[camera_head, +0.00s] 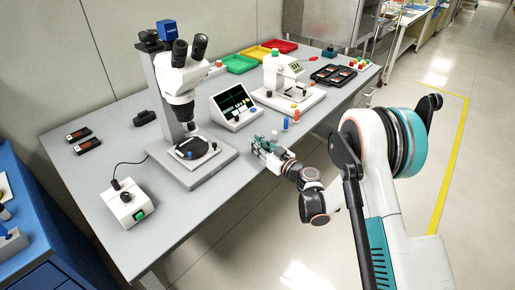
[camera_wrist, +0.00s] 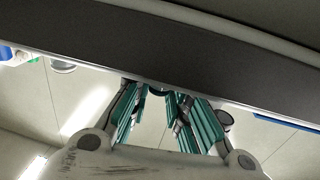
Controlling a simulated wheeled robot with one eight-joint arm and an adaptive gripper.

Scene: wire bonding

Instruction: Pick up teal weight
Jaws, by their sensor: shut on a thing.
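My gripper (camera_head: 263,146) is at the front edge of the grey table, low by the tabletop. Its teal fingers also show in the wrist view (camera_wrist: 160,102), reaching up to the table's edge. The gripper is shut on the teal weight (camera_head: 275,134), a small teal piece at the fingers in the head view. The fingers and their like colour make its outline hard to pick out. I cannot tell whether it touches the table. A blue weight (camera_head: 285,124) and an orange weight (camera_head: 296,115) stand upright on the table just beyond.
A microscope (camera_head: 185,90) stands on the grey table (camera_head: 90,185), left of my gripper. A small display unit (camera_head: 236,107) and a white bonding machine (camera_head: 285,85) stand behind. A control box (camera_head: 128,204) is at the near left. Open floor (camera_head: 290,245) lies in front.

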